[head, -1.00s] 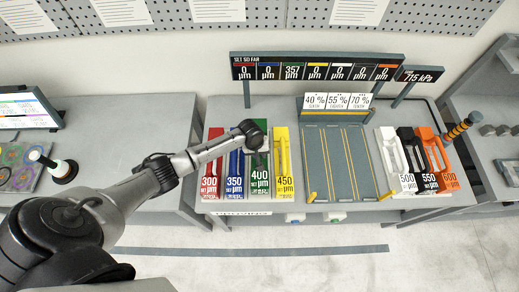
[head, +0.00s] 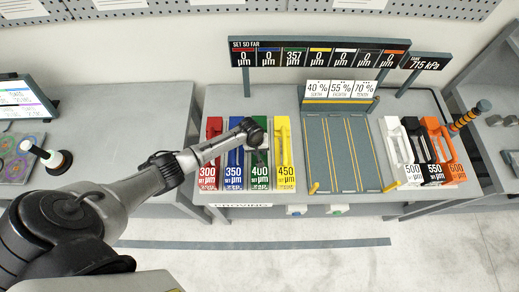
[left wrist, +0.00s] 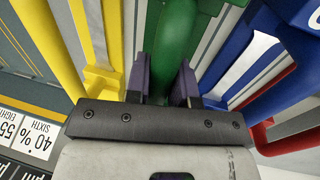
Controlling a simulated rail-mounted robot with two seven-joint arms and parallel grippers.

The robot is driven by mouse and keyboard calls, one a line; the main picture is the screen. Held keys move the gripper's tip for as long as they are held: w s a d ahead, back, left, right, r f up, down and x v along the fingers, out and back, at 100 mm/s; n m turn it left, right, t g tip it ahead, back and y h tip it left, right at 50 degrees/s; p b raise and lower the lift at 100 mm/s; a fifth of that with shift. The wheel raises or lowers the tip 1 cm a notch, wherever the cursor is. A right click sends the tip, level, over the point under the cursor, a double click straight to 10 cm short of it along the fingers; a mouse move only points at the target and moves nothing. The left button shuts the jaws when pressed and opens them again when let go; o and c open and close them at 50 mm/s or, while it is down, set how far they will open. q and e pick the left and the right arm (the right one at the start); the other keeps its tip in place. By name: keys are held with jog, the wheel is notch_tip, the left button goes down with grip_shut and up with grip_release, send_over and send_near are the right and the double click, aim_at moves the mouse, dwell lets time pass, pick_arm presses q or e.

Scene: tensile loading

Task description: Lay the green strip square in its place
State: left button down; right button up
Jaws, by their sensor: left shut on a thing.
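The green 400 µm piece (head: 260,174) stands in the row of coloured pieces on the middle bench, between the blue and yellow ones. My left gripper (head: 254,133) is at its back end and hides part of it. In the left wrist view my left gripper (left wrist: 164,86) has its two dark fingers on either side of the round green handle (left wrist: 176,35), shut on it. I cannot make out a separate green strip apart from this piece. My right gripper is not in view.
Close beside are the blue piece (head: 235,176) and yellow piece (head: 286,172); the red piece (head: 211,172) is further left. A grey lined bed (head: 341,150) lies clear to the right. White, black and orange pieces (head: 445,155) stand beyond it. The readout board (head: 318,54) shows 357 µm under green.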

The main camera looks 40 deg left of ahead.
pick_arm(q)
jog(key=shift+f, duration=0.25)
jog(key=c, duration=1.2)
grip_release()
jog(key=shift+w, duration=0.1)
jog(key=o, duration=0.3)
jog(key=shift+f, duration=0.1)
notch_tip(320, 180, up, 14)
jog(key=s+a, duration=0.2)
jog(key=shift+f, duration=0.15)
